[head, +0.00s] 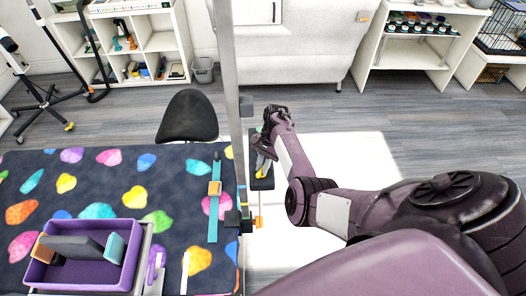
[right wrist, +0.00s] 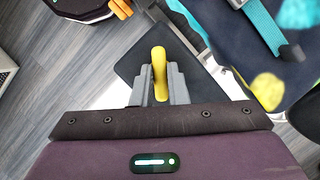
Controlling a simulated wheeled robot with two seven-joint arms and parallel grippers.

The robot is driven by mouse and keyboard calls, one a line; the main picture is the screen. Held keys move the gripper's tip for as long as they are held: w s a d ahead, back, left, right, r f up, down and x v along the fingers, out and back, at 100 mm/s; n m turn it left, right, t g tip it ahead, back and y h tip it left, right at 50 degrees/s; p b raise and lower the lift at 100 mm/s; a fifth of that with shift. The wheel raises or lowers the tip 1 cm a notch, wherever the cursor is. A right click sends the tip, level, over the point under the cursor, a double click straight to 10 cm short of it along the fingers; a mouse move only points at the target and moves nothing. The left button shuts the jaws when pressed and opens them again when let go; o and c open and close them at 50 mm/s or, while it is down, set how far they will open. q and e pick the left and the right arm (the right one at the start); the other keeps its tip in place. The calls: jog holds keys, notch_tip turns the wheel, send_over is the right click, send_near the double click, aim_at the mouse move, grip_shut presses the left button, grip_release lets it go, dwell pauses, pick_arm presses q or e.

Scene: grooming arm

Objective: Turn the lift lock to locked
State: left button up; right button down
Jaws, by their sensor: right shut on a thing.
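The lift lock appears to be the yellow lever (right wrist: 159,70) in the right wrist view. It stands between the two grey fingers of my right gripper (right wrist: 160,84), which are shut on it from both sides. In the head view my right gripper (head: 264,158) is just right of the upright post, beyond the table's right edge. A small yellow bit of the lever (head: 261,166) shows by the fingers there. A dark plate (right wrist: 130,68) lies behind the lever. Any lock marking is not visible. My left gripper is not in view.
The grooming table (head: 120,192) has a dark mat with coloured paw shapes. A grey post (head: 231,100) rises at its right edge. A teal strap (head: 213,225) lies on it. A purple tray (head: 50,272) stands front left. A black stool (head: 188,115) is behind.

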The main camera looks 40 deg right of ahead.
jog(key=n+g+h, duration=0.1)
jog(key=n, duration=0.3)
jog(key=shift+w+n, duration=0.15)
jog(key=shift+n, duration=0.15)
jog(key=shift+n+g+h+b, duration=0.3)
jog(key=shift+n+g+h, duration=0.25)
jog(key=shift+n, duration=0.95)
jog(key=c, duration=1.4)
grip_release()
jog(key=shift+a, duration=0.1)
jog(key=shift+c, duration=0.2)
jog(key=p+v, duration=0.2)
jog(key=v, duration=0.6)
jog(key=shift+f, duration=0.1)
